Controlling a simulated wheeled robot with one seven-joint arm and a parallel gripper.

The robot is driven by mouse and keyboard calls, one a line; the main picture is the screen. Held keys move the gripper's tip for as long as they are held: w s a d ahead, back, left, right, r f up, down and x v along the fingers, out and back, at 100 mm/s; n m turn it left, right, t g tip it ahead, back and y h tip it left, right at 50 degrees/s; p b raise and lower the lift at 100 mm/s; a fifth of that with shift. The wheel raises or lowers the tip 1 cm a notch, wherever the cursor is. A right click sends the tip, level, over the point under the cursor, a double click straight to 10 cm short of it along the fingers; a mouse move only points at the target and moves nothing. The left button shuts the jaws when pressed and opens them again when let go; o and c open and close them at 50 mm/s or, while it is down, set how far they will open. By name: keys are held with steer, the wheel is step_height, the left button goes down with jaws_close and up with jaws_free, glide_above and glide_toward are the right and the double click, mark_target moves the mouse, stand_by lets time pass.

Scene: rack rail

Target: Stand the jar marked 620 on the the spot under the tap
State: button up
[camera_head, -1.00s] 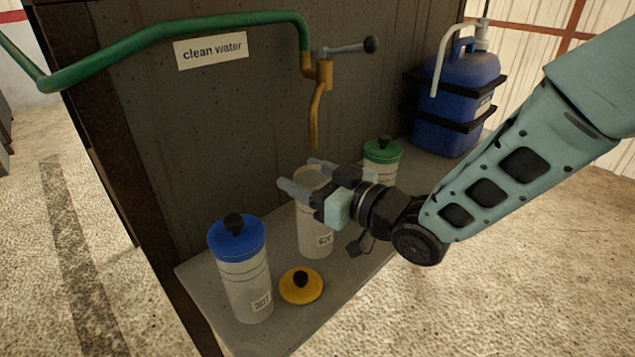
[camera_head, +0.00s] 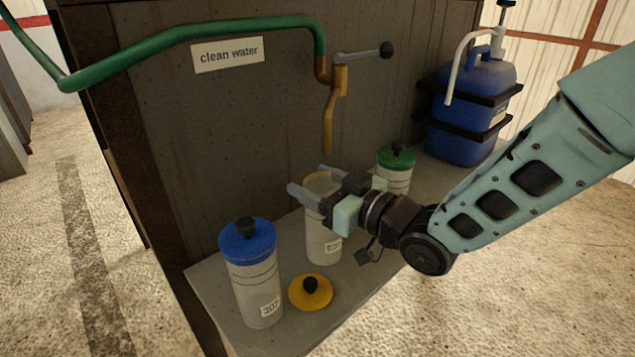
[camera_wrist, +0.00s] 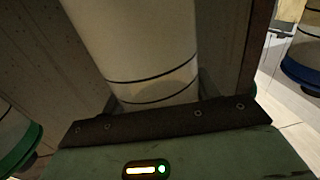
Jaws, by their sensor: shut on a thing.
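A pale, lidless jar (camera_head: 322,235) with a small label is between the fingers of my gripper (camera_head: 308,181) in the head view. The label's number is too blurred to read surely. The gripper is shut around the jar's upper part. The jar is upright, its base at or close above the grey shelf; I cannot tell whether it touches. The orange tap spout (camera_head: 327,135) ends above the jar's mouth in the picture. No marked spot shows beneath the tap. The wrist view shows the jar's pale wall (camera_wrist: 140,45) with dark rings.
A blue-lidded jar (camera_head: 255,285), marked about 307, stands front left on the shelf (camera_head: 215,290). A yellow lid (camera_head: 311,293) lies beside it. A green-lidded jar (camera_head: 396,170) and blue canister (camera_head: 468,110) stand behind right. A green pipe (camera_head: 190,45) crosses the panel.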

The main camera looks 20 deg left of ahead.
steer(key=shift+f, duration=0.3)
steer(key=o, duration=1.4)
steer(key=s+d+f+m+h, duration=0.25)
steer(key=d+h, duration=0.35)
steer(key=d, duration=0.7)
steer(key=s+d+f+m+h, duration=0.1)
steer(key=s+d+m+h, duration=0.15)
steer(key=d+h, duration=0.7)
steer(key=s+d+r+m+g+h, duration=0.15)
steer(key=s+d+g, duration=0.25)
steer(key=s+d, duration=1)
step_height(320, 180, up, 19)
steer(key=s+a+p, duration=0.1)
steer(key=p, duration=1.7)
steer(key=shift+f+m+g, duration=0.15)
steer(key=shift+m+g, duration=0.15)
steer(key=shift+m, duration=0.15)
